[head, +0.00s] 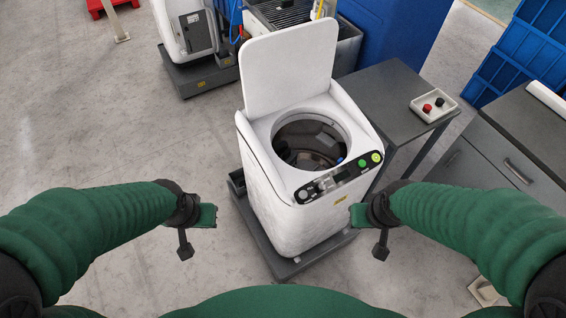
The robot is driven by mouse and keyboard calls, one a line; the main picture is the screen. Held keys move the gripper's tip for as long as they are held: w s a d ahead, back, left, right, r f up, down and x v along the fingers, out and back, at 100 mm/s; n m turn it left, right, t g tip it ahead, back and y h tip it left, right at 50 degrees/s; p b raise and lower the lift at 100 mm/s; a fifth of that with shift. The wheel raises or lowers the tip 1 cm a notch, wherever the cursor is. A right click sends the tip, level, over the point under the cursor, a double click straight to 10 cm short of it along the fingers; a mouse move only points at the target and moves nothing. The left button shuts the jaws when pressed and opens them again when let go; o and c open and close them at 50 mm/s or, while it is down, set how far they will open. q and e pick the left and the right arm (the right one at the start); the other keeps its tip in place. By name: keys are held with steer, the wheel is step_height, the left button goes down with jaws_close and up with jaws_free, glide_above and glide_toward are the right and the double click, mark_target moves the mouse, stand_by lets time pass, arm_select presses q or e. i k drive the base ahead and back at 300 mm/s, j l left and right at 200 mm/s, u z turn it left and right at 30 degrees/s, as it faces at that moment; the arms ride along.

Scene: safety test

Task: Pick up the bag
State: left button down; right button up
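I cannot make out a bag clearly in the head view. A white top-loading machine (290,215) stands upright in the middle with its lid (288,68) raised. Its round drum opening (312,140) is dark, and some grey and dark shapes inside are too unclear to name. My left gripper (207,215) is to the left of the machine, apart from it. My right gripper (358,215) is at the machine's right side, and I cannot tell whether it touches. No object shows in either gripper, and their finger gaps are unclear.
A grey drawer cabinet (500,165) is at the far right, with blue crates (515,55) behind. Another white machine (195,30) stands at the back left. The left floor is clear.

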mark_target(289, 157)
steer(key=j, duration=0.65)
steer(key=i+j, duration=0.15)
steer(key=j, duration=0.45)
steer(key=i+j+u, duration=0.1)
steer(key=i+j, duration=0.55)
steer(key=i, duration=0.2)
